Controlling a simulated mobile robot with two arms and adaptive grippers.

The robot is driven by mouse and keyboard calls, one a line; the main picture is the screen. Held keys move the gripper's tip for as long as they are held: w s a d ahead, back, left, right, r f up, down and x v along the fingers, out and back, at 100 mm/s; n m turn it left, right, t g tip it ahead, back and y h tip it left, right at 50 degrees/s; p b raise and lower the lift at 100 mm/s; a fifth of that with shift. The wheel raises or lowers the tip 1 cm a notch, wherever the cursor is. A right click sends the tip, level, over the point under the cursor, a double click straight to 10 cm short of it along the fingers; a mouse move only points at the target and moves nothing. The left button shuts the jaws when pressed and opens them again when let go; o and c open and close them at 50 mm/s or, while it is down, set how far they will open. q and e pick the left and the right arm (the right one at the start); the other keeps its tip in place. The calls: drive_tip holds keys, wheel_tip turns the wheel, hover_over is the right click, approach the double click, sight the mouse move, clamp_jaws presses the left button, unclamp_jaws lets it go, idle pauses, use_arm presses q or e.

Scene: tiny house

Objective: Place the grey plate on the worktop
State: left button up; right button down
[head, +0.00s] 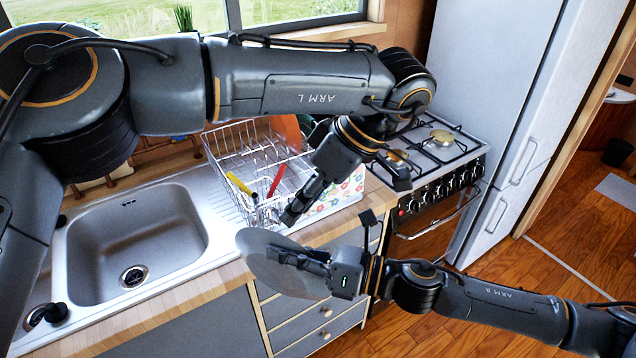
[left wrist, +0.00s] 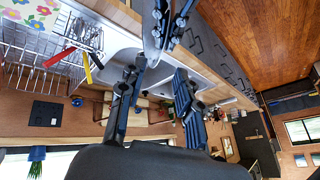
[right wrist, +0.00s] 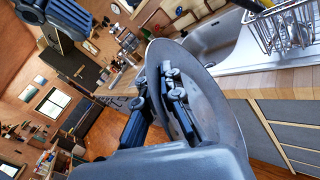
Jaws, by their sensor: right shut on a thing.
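The grey plate (head: 262,280) is tilted steeply in the air in front of the worktop's front edge (head: 215,285). My right gripper (head: 282,257) is shut on the plate's rim. The right wrist view shows the plate (right wrist: 222,112) edge-on between the fingers (right wrist: 165,92). My left gripper (head: 290,214) is above the worktop beside the dish rack, pointing down and left. The left wrist view shows its two fingers (left wrist: 160,95) apart with nothing between them. The plate (left wrist: 157,30) appears just beyond them there, not touching as far as I can tell.
A wire dish rack (head: 225,150) with red and yellow-handled utensils stands behind my left gripper. A metal sink (head: 135,235) is at left. A patterned cloth (head: 340,196) lies right of the rack, near the gas stove (head: 430,150). Drawers (head: 300,325) are below the worktop.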

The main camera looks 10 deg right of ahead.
use_arm(q)
drive_tip(key=x, duration=0.6)
drive_tip(key=shift+f, duration=0.15)
use_arm(e)
drive_tip(key=shift+r, duration=0.1)
use_arm(q)
drive_tip(key=shift+a, duration=0.1)
clamp_jaws()
use_arm(e)
drive_tip(key=c, duration=1.4)
unclamp_jaws()
drive_tip(key=shift+c, duration=0.2)
